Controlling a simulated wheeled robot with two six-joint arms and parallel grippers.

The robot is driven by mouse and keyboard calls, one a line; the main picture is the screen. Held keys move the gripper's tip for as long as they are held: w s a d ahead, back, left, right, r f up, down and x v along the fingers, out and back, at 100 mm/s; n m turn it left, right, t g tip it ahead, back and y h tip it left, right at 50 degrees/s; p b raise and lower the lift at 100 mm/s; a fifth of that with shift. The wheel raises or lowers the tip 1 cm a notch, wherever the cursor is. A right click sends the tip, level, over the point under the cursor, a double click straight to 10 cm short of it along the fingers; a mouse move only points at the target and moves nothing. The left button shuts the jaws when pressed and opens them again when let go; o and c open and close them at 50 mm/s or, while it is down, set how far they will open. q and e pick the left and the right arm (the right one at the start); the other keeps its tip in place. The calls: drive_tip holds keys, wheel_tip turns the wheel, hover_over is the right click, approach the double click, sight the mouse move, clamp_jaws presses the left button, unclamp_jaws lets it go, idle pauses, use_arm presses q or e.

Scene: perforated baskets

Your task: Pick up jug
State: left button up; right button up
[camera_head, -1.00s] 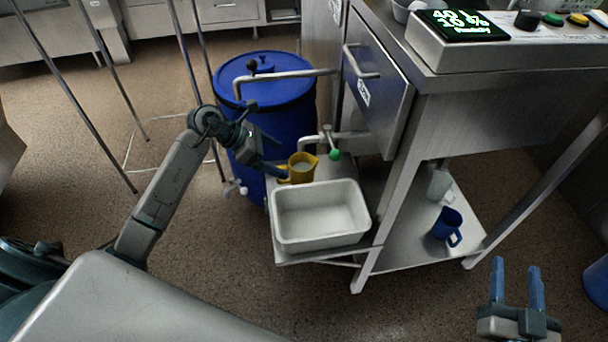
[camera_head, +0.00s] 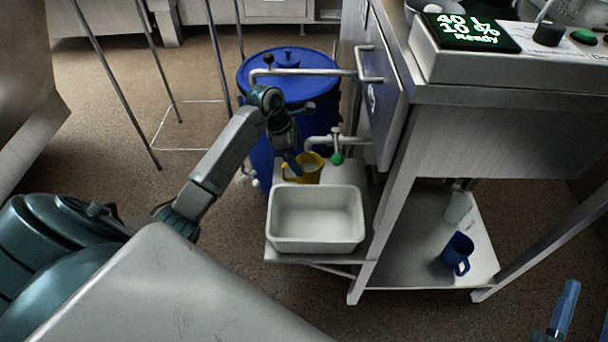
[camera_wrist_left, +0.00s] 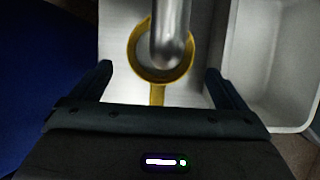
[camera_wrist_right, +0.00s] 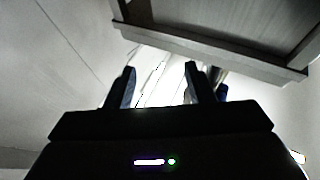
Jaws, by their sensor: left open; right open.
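The yellow jug (camera_head: 309,170) stands upright under a metal tap, beside a white tub. In the left wrist view the jug (camera_wrist_left: 136,62) is seen from above, with the tap pipe covering part of its mouth. Its handle (camera_wrist_left: 157,95) points toward my left gripper. My left gripper (camera_head: 293,165) is open at the jug's left side. In its wrist view the fingers lie on either side of the handle, apart from it. My right gripper (camera_head: 565,310) is partly cut off at the lower right. It is open and empty in its wrist view (camera_wrist_right: 160,70).
The white tub (camera_head: 315,245) sits on the same small shelf, right in front of the jug. A blue barrel (camera_head: 285,90) stands behind. The tap (camera_head: 322,140) has a green knob. A blue jug (camera_head: 457,252) stands on the lower shelf of the steel table (camera_head: 490,150).

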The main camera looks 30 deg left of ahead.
sight(303, 164)
use_arm(q)
drive_tip(key=x, duration=0.5)
drive_tip(key=shift+s+a+f+b, duration=0.1)
drive_tip(key=shift+a+b, duration=0.1)
drive_tip(key=shift+b, duration=0.15)
drive_tip(key=c, duration=1.4)
use_arm(e)
drive_tip(key=r+t, duration=0.1)
drive_tip(key=r, duration=0.1)
drive_tip(key=s+r+t, duration=0.1)
drive_tip(key=r, duration=0.1)
drive_tip(key=shift+s+n+t+y, duration=0.1)
drive_tip(key=shift+n+t+y, duration=0.2)
drive_tip(key=shift+t, duration=0.1)
